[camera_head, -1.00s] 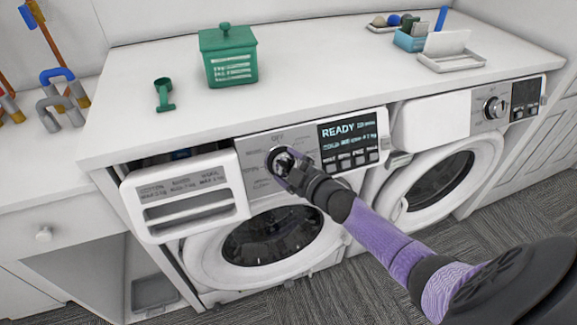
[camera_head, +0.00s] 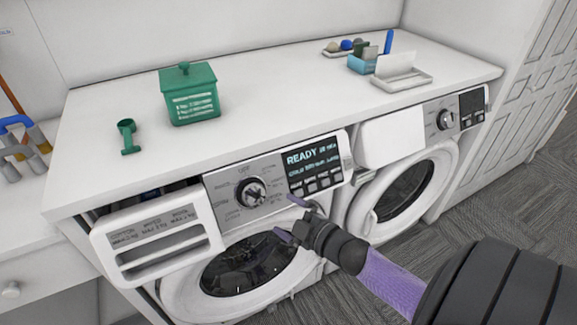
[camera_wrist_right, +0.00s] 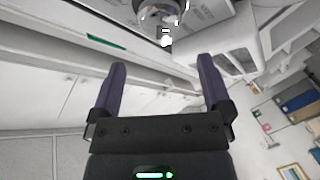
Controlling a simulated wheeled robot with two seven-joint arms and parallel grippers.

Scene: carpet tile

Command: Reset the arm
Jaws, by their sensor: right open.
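My right gripper (camera_head: 288,218) is open and empty in front of the left washing machine (camera_head: 215,262), below and to the right of its round knob (camera_head: 252,194). The fingers are apart from the knob. In the right wrist view my two purple fingers (camera_wrist_right: 163,90) stand wide apart with nothing between them, and the knob (camera_wrist_right: 165,12) shows beyond them at the top edge. The machine's display (camera_head: 312,158) reads READY. My left gripper is not in view.
The detergent drawer (camera_head: 158,245) sticks out at the machine's left. A green box (camera_head: 190,97) and green scoop (camera_head: 128,137) stand on the white counter (camera_head: 265,100). A second machine (camera_head: 405,185) is at right.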

